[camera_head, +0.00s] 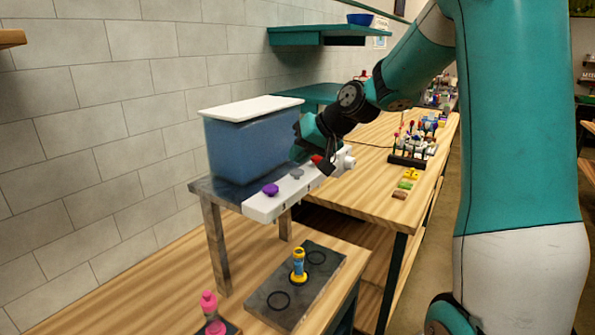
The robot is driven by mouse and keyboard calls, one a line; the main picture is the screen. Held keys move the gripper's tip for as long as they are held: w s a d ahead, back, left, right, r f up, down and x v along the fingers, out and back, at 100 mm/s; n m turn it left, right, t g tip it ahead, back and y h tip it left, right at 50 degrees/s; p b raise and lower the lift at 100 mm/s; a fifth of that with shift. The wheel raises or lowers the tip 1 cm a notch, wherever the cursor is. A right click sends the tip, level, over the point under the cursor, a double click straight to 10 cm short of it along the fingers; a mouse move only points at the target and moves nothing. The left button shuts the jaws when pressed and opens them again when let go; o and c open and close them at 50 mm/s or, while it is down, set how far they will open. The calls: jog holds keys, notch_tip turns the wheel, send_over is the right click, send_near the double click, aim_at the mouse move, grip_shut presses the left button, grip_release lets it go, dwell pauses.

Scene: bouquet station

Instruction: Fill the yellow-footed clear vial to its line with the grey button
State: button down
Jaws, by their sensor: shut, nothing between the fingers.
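The vial (298,266) stands upright on a dark slab (325,275), with a yellow foot, a yellow top and blue showing in its middle. Whether the blue reaches a line is too small to tell. The grey button (297,174) sits on the white bar (262,207) above the slab, to the right of a purple button (270,189). My gripper (326,168) is shut and empty, over the right part of the bar, just right of the grey button. Contact with the bar cannot be told. A small red part shows beside the gripper.
A blue tank (245,150) with a white lid stands on a grey stand (214,235) behind the bar. Black rings mark the slab on both sides of the vial. A pink bottle (210,308) stands front left. A rack of vials (408,158) and coloured blocks are on the right bench.

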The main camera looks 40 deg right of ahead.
aim_at(299, 170)
jog(key=shift+f+b, duration=0.35)
jog(key=shift+f, duration=0.1)
jog(key=shift+f+b, duration=0.45)
jog(key=shift+f, duration=0.15)
dwell(0.5)
jog(key=shift+r, duration=0.1)
jog(key=shift+r+p, duration=0.85)
jog(key=shift+r, duration=0.15)
notch_tip(299, 170, up, 5)
jog(key=p, duration=0.4)
dwell(1.5)
